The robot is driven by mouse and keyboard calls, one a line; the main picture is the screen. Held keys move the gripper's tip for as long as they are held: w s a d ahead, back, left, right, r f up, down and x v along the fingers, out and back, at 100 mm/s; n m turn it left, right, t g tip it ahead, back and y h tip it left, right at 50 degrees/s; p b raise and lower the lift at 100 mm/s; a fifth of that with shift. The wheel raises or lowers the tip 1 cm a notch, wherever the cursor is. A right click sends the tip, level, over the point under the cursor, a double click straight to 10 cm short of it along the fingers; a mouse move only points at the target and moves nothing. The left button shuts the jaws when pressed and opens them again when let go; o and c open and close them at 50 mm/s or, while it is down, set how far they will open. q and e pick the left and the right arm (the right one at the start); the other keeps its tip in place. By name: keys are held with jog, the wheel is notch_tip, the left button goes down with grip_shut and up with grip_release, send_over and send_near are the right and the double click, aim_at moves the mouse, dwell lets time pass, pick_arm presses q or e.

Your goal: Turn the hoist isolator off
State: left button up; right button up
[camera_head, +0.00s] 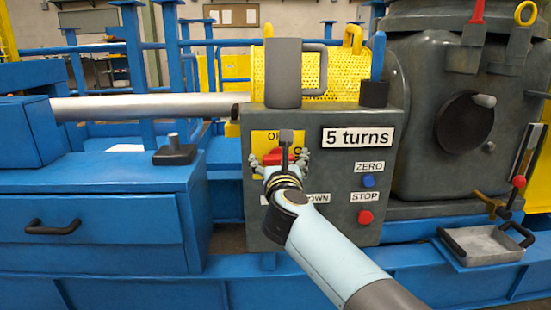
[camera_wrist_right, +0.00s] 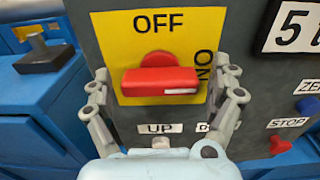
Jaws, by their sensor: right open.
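The hoist isolator is a red handle (camera_wrist_right: 160,82) on a yellow plate (camera_wrist_right: 185,25) on the grey control box. The plate reads OFF at the top and ON, turned sideways, at the right. The handle lies horizontal, with a white mark at its right end on the ON side. In the head view the red handle (camera_head: 272,159) is partly hidden by my right gripper (camera_head: 287,160). My right gripper is open in front of the plate, one finger on each side of the handle; I see no contact. My left gripper is not in view.
Below the plate are UP and DOWN labels. To the right on the box are a "5 turns" display (camera_head: 358,137), a blue ZERO button (camera_head: 368,181) and a red STOP button (camera_head: 365,217). A grey mug (camera_head: 284,75) stands on top. A metal tray (camera_head: 490,245) sits at the right.

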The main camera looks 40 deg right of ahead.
jog(key=c, duration=1.2)
